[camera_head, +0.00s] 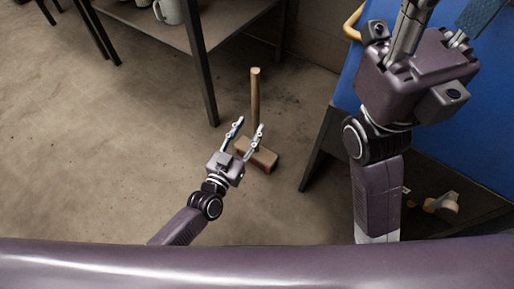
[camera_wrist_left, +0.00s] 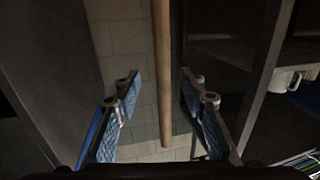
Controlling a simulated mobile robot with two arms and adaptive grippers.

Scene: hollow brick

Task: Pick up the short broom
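The short broom stands upright on the floor, with a wooden handle (camera_head: 255,95) and a brown block-shaped head (camera_head: 262,156). My left gripper (camera_head: 250,124) is open and low beside the broom in the head view, its two fingers pointing toward the handle. In the left wrist view the handle (camera_wrist_left: 162,55) runs vertically between the spread fingers, with clear space on both sides. It touches neither pad. My right gripper (camera_head: 445,22) is large at the upper right, its fingers apart and cut by the picture edge, far from the broom.
A metal-legged table with a lower shelf (camera_head: 225,20) stands behind the broom, a mug (camera_head: 168,11) on the shelf. A blue-topped table (camera_head: 345,90) stands to the right. Small brown pieces (camera_head: 440,203) lie at the lower right. The floor (camera_head: 90,150) on the left is open.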

